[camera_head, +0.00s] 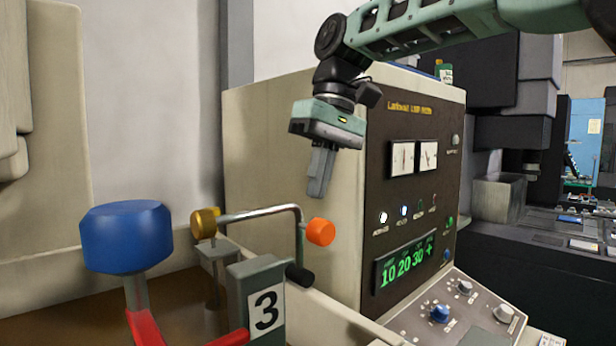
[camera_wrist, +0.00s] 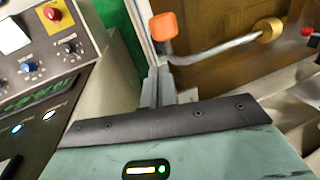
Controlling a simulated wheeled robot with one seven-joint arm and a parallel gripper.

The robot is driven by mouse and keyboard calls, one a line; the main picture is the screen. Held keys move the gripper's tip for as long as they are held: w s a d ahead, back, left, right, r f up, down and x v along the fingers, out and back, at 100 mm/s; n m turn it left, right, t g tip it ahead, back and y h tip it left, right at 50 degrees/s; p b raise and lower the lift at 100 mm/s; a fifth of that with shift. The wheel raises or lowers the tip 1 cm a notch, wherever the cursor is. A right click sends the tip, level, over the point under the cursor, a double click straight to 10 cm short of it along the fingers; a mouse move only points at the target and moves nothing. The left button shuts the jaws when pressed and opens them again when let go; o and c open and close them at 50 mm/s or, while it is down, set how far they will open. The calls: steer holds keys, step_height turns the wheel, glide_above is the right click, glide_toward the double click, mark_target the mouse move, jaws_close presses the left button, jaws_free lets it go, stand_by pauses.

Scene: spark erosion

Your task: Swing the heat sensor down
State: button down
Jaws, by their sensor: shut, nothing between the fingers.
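A bent metal rod (camera_head: 262,212), which looks like the heat sensor, has a brass end (camera_head: 204,223) at its left and an orange knob (camera_head: 320,232) at its right. It lies roughly level above the grey post marked 3 (camera_head: 266,308). In the wrist view the orange knob (camera_wrist: 163,27) and the brass end (camera_wrist: 270,29) also show. My gripper (camera_head: 318,190) points down above the orange knob, apart from it in the head view. Its fingers are together and empty; they also show in the wrist view (camera_wrist: 155,92).
The cream machine cabinet (camera_head: 290,130) stands behind my gripper, with a dark display panel (camera_head: 410,180) on its right side. A sloped panel of knobs (camera_head: 455,310) is at lower right. A large blue knob (camera_head: 126,236) with red parts below it stands at left.

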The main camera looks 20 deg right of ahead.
steer(key=shift+s+a+f, duration=0.1)
steer(key=shift+a+f, duration=0.05)
steer(key=shift+a, duration=0.35)
steer(key=shift+s+a+f, duration=0.1)
steer(key=shift+a+f, duration=0.05)
steer(key=shift+a, duration=0.3)
steer(key=shift+a, duration=0.1)
